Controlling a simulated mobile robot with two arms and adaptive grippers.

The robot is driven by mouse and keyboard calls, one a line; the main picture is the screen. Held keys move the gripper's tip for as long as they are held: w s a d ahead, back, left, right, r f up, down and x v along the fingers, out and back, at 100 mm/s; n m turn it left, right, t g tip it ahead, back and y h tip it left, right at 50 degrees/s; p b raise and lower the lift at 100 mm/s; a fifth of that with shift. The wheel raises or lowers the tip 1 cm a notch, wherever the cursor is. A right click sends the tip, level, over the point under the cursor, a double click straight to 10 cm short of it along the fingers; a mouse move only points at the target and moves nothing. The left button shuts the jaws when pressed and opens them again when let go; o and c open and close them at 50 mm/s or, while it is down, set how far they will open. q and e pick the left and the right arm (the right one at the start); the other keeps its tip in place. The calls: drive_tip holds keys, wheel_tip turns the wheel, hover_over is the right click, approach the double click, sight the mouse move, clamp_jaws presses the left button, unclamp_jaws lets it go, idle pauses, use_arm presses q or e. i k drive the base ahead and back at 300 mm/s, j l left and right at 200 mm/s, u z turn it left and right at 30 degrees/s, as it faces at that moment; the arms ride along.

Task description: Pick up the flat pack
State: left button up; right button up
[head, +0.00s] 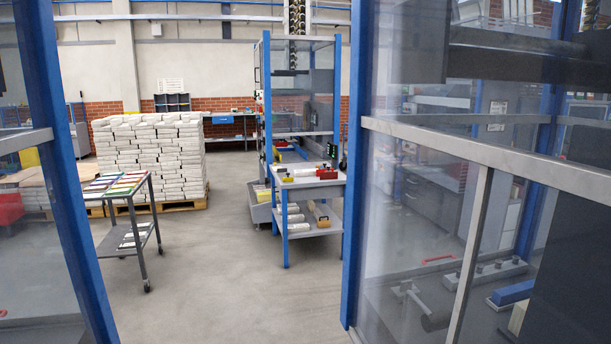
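No single item shows clearly as the flat pack. A large stack of white flat bundles (160,157) stands on a wooden pallet (186,205) at the back left. A grey wheeled cart (135,245) nearer on the left carries several thin coloured flat items (113,183) on top, with some pale flat items on its lower shelf. Neither of my grippers is in view.
Blue-framed clear panels stand close on the left (62,180) and right (352,170), with an opening between them. Bare floor (220,270) lies beyond. A blue and white table (310,187) with small parts stands ahead, beside a grey bin (262,212).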

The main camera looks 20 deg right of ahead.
sight(304, 172)
drive_tip(key=i+j+z, duration=0.15)
drive_tip(key=i, duration=1.75)
drive_tip(key=i+z, duration=0.15)
drive_tip(key=i, duration=0.35)
drive_tip(key=i+z, duration=0.2)
drive_tip(key=i, duration=0.25)
drive_tip(key=i+z, duration=0.15)
drive_tip(key=i, duration=0.35)
drive_tip(key=i+j+z, duration=0.2)
drive_tip(key=i, duration=0.25)
drive_tip(key=i+j+z, duration=0.15)
drive_tip(key=i, duration=0.35)
